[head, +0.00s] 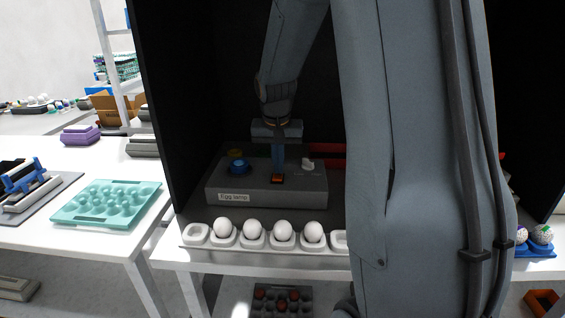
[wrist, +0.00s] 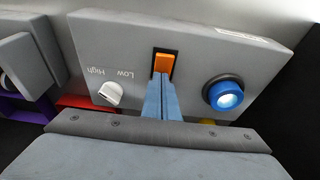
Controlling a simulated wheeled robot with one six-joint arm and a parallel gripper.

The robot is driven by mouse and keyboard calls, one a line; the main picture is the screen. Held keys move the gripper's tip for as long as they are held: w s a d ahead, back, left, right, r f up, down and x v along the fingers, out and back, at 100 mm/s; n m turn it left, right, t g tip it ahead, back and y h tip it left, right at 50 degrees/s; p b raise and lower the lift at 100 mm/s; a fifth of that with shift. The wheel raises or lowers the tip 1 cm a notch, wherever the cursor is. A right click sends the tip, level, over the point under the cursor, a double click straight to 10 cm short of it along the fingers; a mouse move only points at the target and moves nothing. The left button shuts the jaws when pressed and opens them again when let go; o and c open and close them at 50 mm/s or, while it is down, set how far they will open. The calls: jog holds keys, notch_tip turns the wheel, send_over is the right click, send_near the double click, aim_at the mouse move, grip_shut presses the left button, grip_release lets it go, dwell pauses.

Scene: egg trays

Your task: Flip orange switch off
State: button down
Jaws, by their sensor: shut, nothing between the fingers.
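The orange switch (wrist: 164,64) is a small rocker in a dark frame on the top of the grey egg lamp box. In the head view it is a small orange patch (head: 277,179) just below my fingertips. My gripper (head: 278,170) is shut and empty, pointing down at the switch. In the wrist view its blue fingertips (wrist: 161,80) are right at the near edge of the switch; I cannot tell whether they touch it. The grey box (head: 300,200) carries an "Egg lamp" label. Its blue button (wrist: 226,95) looks lit.
A white knob (wrist: 111,92) marked High and Low sits beside the switch. A white tray (head: 190,241) with several white eggs stands in front of the box. Dark walls enclose the box. A teal egg tray (head: 75,213) lies on the left table.

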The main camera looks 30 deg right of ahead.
jog(key=shift+a, duration=0.15)
jog(key=shift+s, duration=0.1)
jog(key=shift+s+a+r+p, duration=0.15)
jog(key=shift+s+a+p, duration=0.2)
jog(key=shift+s, duration=0.25)
jog(key=b+v, duration=0.1)
jog(key=v, duration=0.6)
jog(key=shift+r, duration=0.35)
jog(key=shift+s, duration=0.15)
